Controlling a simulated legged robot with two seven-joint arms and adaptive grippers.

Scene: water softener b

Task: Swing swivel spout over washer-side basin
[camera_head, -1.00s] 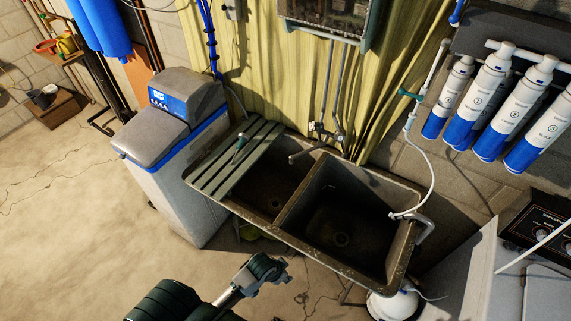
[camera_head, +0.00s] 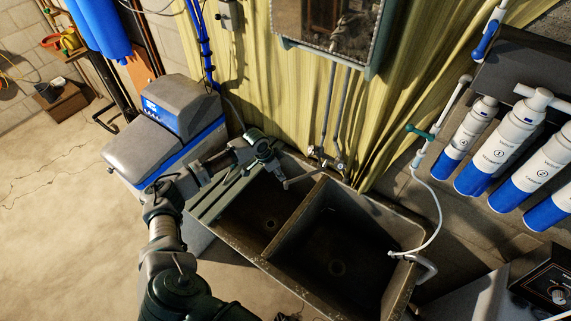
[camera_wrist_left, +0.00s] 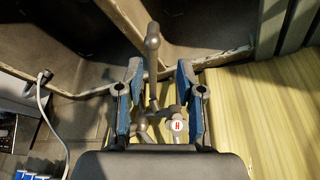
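The swivel spout (camera_head: 303,178) is a thin metal tube from the wall faucet (camera_head: 322,158), with its tip near the basin divider, on the left basin's side. The washer-side basin (camera_head: 340,240) is the right one of the dark double sink; the left basin (camera_head: 262,215) lies under my arm. My left gripper (camera_head: 272,165) is over the left basin's back edge, close to the spout. In the left wrist view my left gripper (camera_wrist_left: 160,68) is open, with the spout (camera_wrist_left: 152,60) showing between its fingers; contact cannot be told. My right gripper is not in view.
A slatted drainboard (camera_head: 208,200) covers the sink's left end, beside the water softener (camera_head: 165,130). A white hose (camera_head: 436,200) hangs to the right basin's rim. Filter canisters (camera_head: 500,150) hang at right. The washer (camera_head: 490,295) stands at lower right.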

